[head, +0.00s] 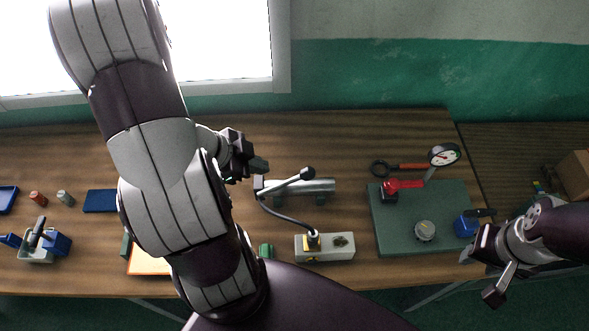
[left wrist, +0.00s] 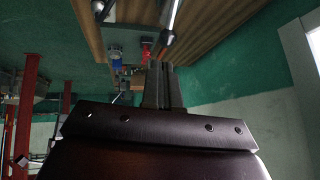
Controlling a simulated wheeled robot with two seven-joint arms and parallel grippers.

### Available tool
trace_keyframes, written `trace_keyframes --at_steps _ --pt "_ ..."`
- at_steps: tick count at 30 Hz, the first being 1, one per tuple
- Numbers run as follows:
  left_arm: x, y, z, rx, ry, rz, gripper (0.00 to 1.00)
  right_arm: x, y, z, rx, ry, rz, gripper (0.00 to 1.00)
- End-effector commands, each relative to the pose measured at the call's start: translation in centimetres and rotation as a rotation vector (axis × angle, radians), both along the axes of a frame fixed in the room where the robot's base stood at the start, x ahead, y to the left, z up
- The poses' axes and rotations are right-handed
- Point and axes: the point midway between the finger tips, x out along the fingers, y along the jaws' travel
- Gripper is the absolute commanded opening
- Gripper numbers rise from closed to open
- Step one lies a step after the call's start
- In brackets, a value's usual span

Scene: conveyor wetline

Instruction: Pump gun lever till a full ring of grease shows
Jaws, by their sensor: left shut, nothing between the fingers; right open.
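The grease gun (head: 318,187) lies on the wooden bench, its silver barrel level. Its lever (head: 285,185) slants up to a black knob (head: 307,173); the knob also shows in the left wrist view (left wrist: 167,38). A dark hose (head: 283,216) runs from the gun to a coupler (head: 313,238) on a pale block (head: 328,254). A dark round patch (head: 341,241) shows on the block; I cannot make out a grease ring. My left gripper (head: 260,165) is shut and empty, left of the knob and apart from it. My right gripper (head: 484,267) is open and empty at the bench's right.
A green mat (head: 398,243) holds a red part (head: 389,191), a gauge knob (head: 425,231) and a blue item (head: 466,225). Bins and small cans (head: 38,198) stand at left. Bare wood lies right of the gun.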

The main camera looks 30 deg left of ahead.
Motion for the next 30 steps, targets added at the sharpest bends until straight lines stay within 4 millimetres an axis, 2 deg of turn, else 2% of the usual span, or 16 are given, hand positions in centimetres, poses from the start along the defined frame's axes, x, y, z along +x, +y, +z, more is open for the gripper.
trace_keyframes --at_steps 8,11,25,30 --pt "0.1 0.0 0.0 -0.001 -0.001 0.003 0.00 0.0 0.0 0.0 0.000 0.000 0.000 0.43" --pt "0.4 -0.2 -0.6 -0.001 -0.001 0.002 0.00 0.0 0.0 -0.4 0.000 0.000 0.000 0.43" --pt "4.9 -3.8 -8.2 -0.001 0.002 0.000 0.00 0.0 0.0 -3.4 0.000 0.000 0.000 0.43" --pt "7.0 -4.7 -9.3 0.002 0.001 0.000 0.00 0.0 0.0 -3.1 0.000 0.000 0.000 0.43"
